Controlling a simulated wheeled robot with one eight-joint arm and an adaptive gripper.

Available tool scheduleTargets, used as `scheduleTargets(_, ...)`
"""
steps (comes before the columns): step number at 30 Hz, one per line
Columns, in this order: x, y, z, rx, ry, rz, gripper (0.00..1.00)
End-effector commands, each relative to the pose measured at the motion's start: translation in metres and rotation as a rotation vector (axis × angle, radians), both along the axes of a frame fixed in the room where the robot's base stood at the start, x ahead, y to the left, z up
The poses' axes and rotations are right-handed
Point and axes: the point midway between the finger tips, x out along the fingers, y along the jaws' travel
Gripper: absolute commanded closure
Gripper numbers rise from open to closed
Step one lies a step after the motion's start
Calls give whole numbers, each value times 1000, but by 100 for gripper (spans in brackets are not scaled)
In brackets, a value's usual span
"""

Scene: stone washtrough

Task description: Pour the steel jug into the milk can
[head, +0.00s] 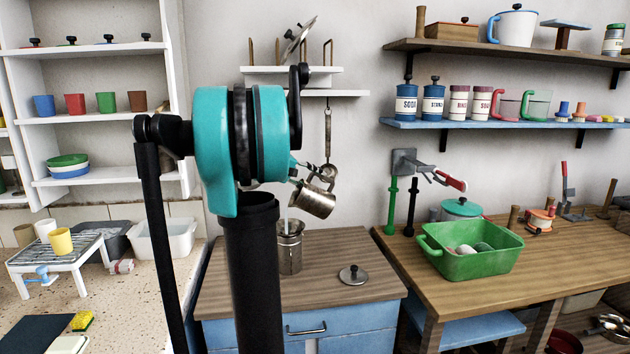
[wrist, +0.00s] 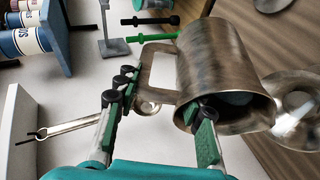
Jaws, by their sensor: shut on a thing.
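The steel jug (head: 316,198) hangs tilted in the air, its mouth down and to the left, above the milk can. My gripper (wrist: 165,90) is shut on the jug, whose handle (wrist: 158,68) shows near the fingers; the exact contact is partly hidden. In the head view my gripper is mostly hidden behind my arm. The milk can (head: 290,250) stands upright and open on the wooden top of the blue cabinet. A thin pale vertical streak, looking like liquid, runs from near the jug's lip to the can's mouth. The wrist view shows the jug's body (wrist: 215,60) large.
A steel lid (head: 354,275) lies on the cabinet top (head: 330,250), right of the can. A ladle (head: 328,130) hangs on the wall behind the jug. A green basin (head: 470,258) stands on the right bench. A white rack (head: 60,265) with cups stands at left.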

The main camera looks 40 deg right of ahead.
Motion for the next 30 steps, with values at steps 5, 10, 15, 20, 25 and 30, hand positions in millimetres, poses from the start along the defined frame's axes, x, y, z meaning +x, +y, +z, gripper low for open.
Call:
scheduleTargets(5,2,4,-1,-35,22,1,100)
scheduleTargets(10,3,5,-1,-49,29,0,100)
scheduleTargets(15,3,5,-1,-49,30,-1,100)
scheduleTargets(20,3,5,-1,-49,30,-1,100)
scheduleTargets(25,3,5,-1,-49,30,-1,100)
scheduleTargets(30,3,5,-1,-49,30,-1,100)
